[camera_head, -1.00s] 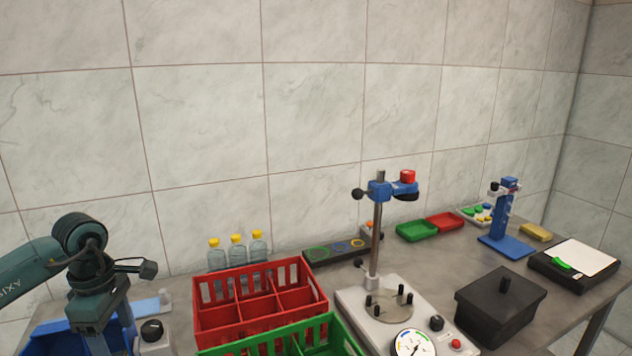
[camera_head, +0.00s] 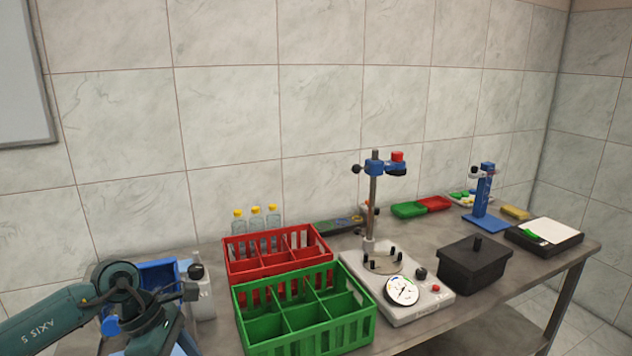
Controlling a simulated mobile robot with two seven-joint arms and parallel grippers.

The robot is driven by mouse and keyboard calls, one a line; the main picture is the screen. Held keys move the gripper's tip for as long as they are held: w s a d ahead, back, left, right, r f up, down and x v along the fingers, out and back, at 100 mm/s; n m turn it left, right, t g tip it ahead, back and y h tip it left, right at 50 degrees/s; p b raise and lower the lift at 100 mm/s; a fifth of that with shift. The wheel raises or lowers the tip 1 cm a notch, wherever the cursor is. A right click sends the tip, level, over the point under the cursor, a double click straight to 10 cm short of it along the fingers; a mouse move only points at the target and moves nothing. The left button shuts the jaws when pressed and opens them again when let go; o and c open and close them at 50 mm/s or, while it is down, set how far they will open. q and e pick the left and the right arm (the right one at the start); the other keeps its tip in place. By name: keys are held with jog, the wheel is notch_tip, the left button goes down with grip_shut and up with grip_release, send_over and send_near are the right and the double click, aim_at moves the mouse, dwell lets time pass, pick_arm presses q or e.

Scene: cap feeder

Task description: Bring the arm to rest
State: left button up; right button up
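My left arm comes in at the lower left, with its wrist over the left end of the table. Its gripper fingers are not clearly seen, cut off by the bottom edge or hidden behind the wrist. My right arm and gripper are out of view. The grey table (camera_head: 520,308) runs along the tiled wall. A green crate (camera_head: 303,337) with empty compartments stands at the front, and a red crate (camera_head: 277,268) stands just behind it.
Several yellow-capped bottles (camera_head: 256,222) stand behind the red crate. A blue bin (camera_head: 157,274) and a white bottle (camera_head: 202,298) are near my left wrist. A test stand with a dial (camera_head: 402,290), a black lidded box (camera_head: 473,264) and a scale (camera_head: 544,236) stand to the right.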

pick_arm(q)
jog(key=s+d+r+n+t+h, duration=0.2)
jog(key=d+n+t+h, duration=0.2)
jog(key=d+n+h, duration=0.45)
jog(key=s+d+r+n+t+h, duration=0.1)
jog(key=d+n+t+h, duration=0.35)
jog(key=d+n, duration=0.6)
jog(key=s+a+f+n+t+y, duration=0.15)
jog(key=f+n+t+y, duration=0.35)
jog(key=n, duration=0.5)
jog(key=a+f+n+t+y, duration=0.3)
jog(key=f+n+y, duration=0.25)
jog(key=n, duration=0.45)
jog(key=s+a+f+n+g+y, duration=0.3)
jog(key=s+f+n+g+y, duration=0.1)
jog(key=s+f+n, duration=0.5)
jog(key=shift+s+f+n+g, duration=0.3)
jog(key=shift+s+f+g, duration=0.25)
jog(key=shift+s+g, duration=0.25)
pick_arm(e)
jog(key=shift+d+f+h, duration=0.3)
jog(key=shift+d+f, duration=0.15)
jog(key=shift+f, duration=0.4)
pick_arm(q)
jog(key=shift+w, duration=0.15)
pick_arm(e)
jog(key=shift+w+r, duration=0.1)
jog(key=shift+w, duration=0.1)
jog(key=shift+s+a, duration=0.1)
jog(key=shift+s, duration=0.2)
